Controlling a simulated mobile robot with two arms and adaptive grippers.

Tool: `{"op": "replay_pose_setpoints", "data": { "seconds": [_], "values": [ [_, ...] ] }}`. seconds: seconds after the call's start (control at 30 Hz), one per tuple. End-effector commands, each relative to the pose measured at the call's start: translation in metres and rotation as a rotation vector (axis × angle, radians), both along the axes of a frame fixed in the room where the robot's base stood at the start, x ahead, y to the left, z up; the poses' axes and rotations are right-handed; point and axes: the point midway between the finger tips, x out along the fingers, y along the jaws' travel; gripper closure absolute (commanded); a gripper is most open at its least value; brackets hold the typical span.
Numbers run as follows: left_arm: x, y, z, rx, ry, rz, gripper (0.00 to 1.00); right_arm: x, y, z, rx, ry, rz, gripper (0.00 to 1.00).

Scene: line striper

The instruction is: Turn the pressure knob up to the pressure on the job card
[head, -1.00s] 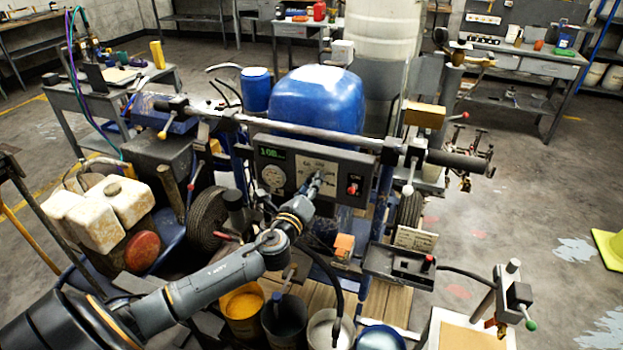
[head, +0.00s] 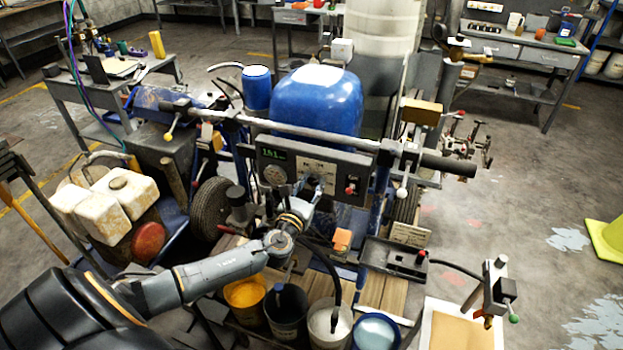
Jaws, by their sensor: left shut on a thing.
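The grey control panel (head: 361,168) sits below the handlebar of the line striper. Its green digital display (head: 273,154) seems to read about 151, though the digits are small. A round gauge (head: 275,175) is below the display. My left gripper (head: 314,189) is at the middle of the panel, shut on the pressure knob, which the gripper hides. A white card with text (head: 410,235) stands behind the black tray and may be the job card; its writing is too small to read. My right gripper is not in view.
A red switch (head: 350,188) is on the panel, right of my gripper. The handlebar (head: 290,128) crosses above the panel. Several paint buckets, one with yellow paint (head: 244,293), stand below my arm. A black tray (head: 395,258) is at the right.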

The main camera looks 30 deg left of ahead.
Motion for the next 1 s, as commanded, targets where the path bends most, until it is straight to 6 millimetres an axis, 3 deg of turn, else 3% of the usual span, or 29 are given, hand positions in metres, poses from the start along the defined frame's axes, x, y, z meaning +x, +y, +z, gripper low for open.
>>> {"op": "replay_pose_setpoints", "data": {
  "seconds": [0.4, 1.0],
  "values": [
    [-0.001, -0.001, -0.002, 0.21, 0.056, 0.0, 1.0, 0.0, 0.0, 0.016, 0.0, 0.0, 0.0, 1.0],
    [-0.001, -0.001, -0.003, 0.247, 0.065, -0.001, 1.0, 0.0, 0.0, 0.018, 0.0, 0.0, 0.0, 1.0]
  ]
}}
